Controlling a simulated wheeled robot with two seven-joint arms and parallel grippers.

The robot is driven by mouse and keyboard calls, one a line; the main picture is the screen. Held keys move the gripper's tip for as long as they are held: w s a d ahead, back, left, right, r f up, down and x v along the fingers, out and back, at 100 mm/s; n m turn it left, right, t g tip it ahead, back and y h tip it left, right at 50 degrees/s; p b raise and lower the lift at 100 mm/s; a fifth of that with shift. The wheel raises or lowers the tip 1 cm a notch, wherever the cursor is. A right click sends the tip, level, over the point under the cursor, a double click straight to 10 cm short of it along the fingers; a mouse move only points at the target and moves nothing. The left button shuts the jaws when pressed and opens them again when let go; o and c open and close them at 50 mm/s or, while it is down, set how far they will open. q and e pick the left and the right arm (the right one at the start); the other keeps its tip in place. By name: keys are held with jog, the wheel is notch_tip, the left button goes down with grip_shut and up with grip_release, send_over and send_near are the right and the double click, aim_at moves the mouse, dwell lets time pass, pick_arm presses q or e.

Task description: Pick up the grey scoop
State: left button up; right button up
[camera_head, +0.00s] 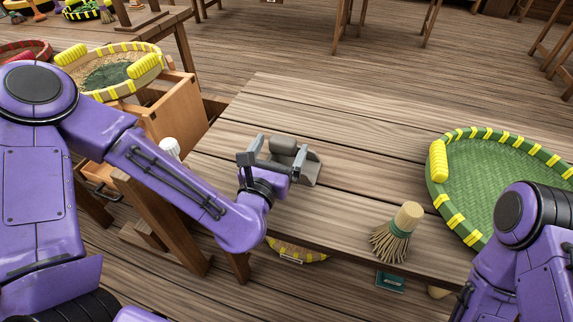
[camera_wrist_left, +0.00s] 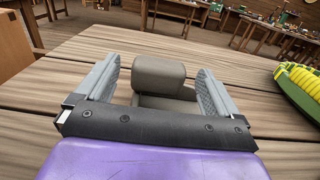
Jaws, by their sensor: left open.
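The grey scoop (camera_head: 309,166) lies on the wooden table near its left end. Its blocky handle points toward my left gripper, and it also shows in the left wrist view (camera_wrist_left: 158,75). My left gripper (camera_head: 277,147) is open, with one finger on each side of the scoop's handle. In the left wrist view, gaps show between the handle and both fingers (camera_wrist_left: 152,85). The lower part of the scoop is partly hidden by the gripper's body. My right arm shows at the lower right of the head view, but its gripper is out of sight.
A straw brush (camera_head: 397,233) stands on the table's front edge. A green round tray with yellow bindings (camera_head: 440,196) lies at the right. The table's middle (camera_head: 350,130) is clear. A wooden cabinet and a basket (camera_head: 140,88) stand at the left.

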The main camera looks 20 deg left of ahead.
aim_at(285, 136)
pick_arm(q)
jog(key=shift+w+f+b, duration=0.25)
jog(key=shift+f+b, duration=0.2)
jog(key=shift+b, duration=0.55)
jog(key=shift+w+r+p, duration=0.65)
jog(key=shift+r+p, duration=0.05)
jog(key=shift+r, duration=0.15)
jog(key=w, duration=0.2)
jog(key=shift+w+f, duration=0.15)
jog(key=shift+w, duration=0.25)
pick_arm(e)
jog(key=shift+f, duration=0.85)
pick_arm(q)
jog(key=shift+s, duration=0.1)
jog(key=shift+c, duration=0.4)
jog(key=c, duration=1.3)
